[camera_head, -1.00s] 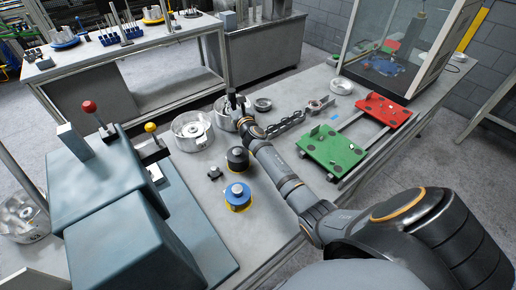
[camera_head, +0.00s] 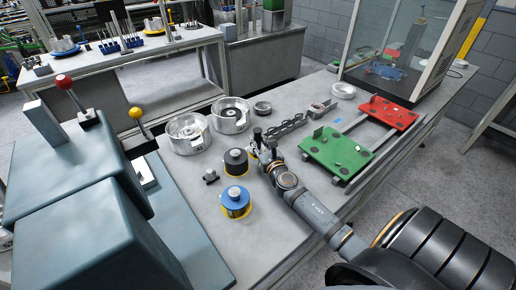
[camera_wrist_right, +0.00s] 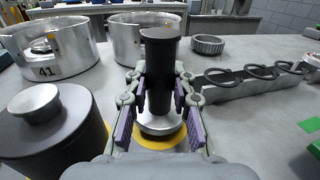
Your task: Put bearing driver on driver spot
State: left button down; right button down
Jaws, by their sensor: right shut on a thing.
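My right gripper (camera_head: 262,150) is shut on the bearing driver (camera_head: 257,134), a black upright cylinder. In the right wrist view, the driver (camera_wrist_right: 160,75) stands between the purple-padded fingers (camera_wrist_right: 160,112), with a silver metal foot at its lower end. A flat yellow round spot (camera_wrist_right: 160,141) shows on the table around and below this foot. I cannot tell whether the foot touches it. In the head view the spot is hidden by the gripper. My left gripper is not in view.
A black-topped cylinder (camera_head: 235,162) and a blue-topped one (camera_head: 236,200) stand close left of the gripper. Two silver housings (camera_head: 187,133) (camera_head: 231,114) are behind. A dark rack (camera_head: 285,132), a green pallet (camera_head: 337,152) and a red pallet (camera_head: 388,111) lie to the right.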

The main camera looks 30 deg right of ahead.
jog(key=shift+w+f, duration=0.2)
jog(key=shift+f, duration=0.45)
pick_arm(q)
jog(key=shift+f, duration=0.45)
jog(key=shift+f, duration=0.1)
pick_arm(e)
jog(key=shift+s, duration=0.1)
jog(key=c, duration=1.5)
grip_release()
jog(key=shift+f, duration=0.15)
jog(key=shift+c, duration=0.2)
jog(key=o, duration=0.4)
